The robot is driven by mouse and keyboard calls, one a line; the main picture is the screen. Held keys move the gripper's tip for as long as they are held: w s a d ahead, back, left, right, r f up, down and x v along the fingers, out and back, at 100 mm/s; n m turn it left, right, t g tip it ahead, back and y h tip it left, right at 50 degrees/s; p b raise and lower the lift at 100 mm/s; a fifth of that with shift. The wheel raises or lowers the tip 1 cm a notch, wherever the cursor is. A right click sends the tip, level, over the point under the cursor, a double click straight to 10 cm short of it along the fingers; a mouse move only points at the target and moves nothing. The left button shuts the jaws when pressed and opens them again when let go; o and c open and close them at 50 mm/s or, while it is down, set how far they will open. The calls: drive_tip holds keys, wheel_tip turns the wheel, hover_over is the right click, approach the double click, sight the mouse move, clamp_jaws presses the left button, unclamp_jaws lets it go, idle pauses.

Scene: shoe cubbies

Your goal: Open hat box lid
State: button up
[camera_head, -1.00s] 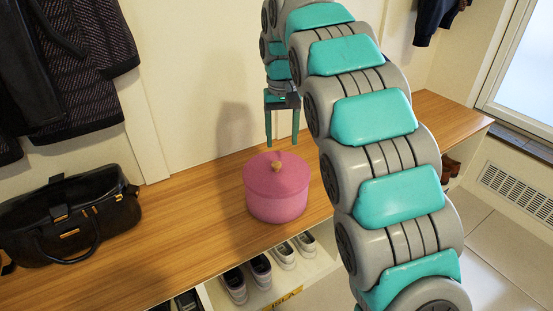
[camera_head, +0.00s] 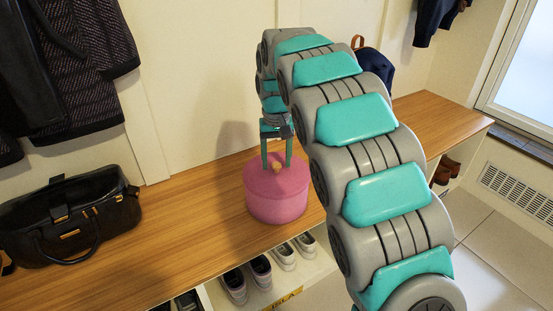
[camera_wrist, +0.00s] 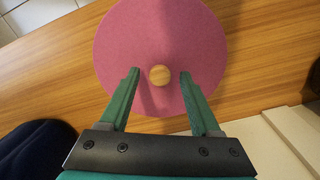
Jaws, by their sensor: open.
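A round pink hat box (camera_head: 276,205) stands on the wooden bench top in the head view. Its pink lid (camera_head: 298,176) is on, with a small round wooden knob (camera_head: 277,167) at the centre. My gripper (camera_head: 277,165) points down over the lid with its two green fingers apart, one on each side of the knob. In the wrist view the knob (camera_wrist: 160,75) lies between the fingertips (camera_wrist: 159,74), with a gap on both sides. The lid (camera_wrist: 125,40) fills the upper middle of that view. I cannot tell whether the fingertips touch the lid.
A black handbag (camera_head: 72,218) sits on the bench (camera_head: 180,215) at the left. Pairs of shoes (camera_head: 260,270) stand in the cubbies below. A dark blue bag (camera_head: 376,64) is behind my arm. Coats (camera_head: 75,70) hang at upper left. The bench between handbag and box is clear.

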drive_tip(key=shift+c, duration=0.4)
clamp_jaws()
idle(1.0)
